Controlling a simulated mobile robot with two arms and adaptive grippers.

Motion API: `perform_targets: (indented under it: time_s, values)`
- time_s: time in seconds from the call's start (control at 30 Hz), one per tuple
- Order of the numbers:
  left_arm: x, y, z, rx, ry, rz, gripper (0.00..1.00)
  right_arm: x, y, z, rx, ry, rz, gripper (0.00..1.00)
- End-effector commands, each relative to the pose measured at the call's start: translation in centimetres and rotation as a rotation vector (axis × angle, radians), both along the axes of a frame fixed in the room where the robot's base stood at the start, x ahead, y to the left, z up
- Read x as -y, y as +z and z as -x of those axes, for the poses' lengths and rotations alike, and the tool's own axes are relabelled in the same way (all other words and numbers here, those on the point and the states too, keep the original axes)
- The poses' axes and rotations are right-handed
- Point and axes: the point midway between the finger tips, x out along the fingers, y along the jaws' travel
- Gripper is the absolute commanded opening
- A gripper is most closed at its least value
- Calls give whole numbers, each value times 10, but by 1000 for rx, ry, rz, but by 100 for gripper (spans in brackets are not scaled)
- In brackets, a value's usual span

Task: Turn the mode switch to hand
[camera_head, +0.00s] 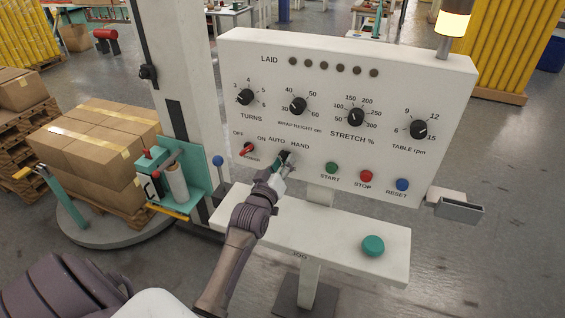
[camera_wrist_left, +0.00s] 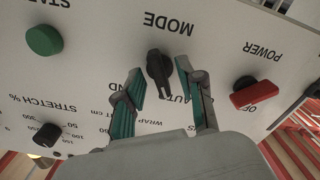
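The mode switch (camera_head: 286,155) is a black knob on the white control panel (camera_head: 330,90), below the AUTO and HAND labels. In the head view my left gripper (camera_head: 278,168) partly hides it. In the left wrist view the panel appears upside down. There the black mode switch (camera_wrist_left: 160,72) stands between the two teal fingertips of my left gripper (camera_wrist_left: 161,78), with a visible gap on each side. The gripper is open. The knob's narrow end lies close to the AUTO label, and the HAND label is partly behind a finger. My right gripper is not in view.
The red power switch (camera_wrist_left: 257,94) is close beside one finger. Green start (camera_head: 331,168), red stop (camera_head: 366,176) and blue reset (camera_head: 402,185) buttons are to the right. Dials sit above. A shelf with a teal button (camera_head: 373,245) juts out below.

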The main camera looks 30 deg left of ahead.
Motion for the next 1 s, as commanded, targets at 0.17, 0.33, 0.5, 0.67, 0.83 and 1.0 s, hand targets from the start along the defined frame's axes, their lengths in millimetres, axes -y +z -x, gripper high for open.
perform_targets:
  time_s: [0.17, 0.33, 0.5, 0.67, 0.83, 1.0]
  values:
    - [0, 0, 0, 0, -1, 0, 39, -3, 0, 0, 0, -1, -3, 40]
    - [0, 0, 0, 0, -1, 0, 15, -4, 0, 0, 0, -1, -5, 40]
    - [0, 0, 0, 0, 0, 0, 0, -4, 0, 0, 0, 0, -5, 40]
    - [0, 0, 0, -1, 0, -3, 0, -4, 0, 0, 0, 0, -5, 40]
    - [0, 0, 0, -8, 0, -31, 0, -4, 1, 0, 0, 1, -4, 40]
    - [0, 1, 0, -26, -1, -111, 0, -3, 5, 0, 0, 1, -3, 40]
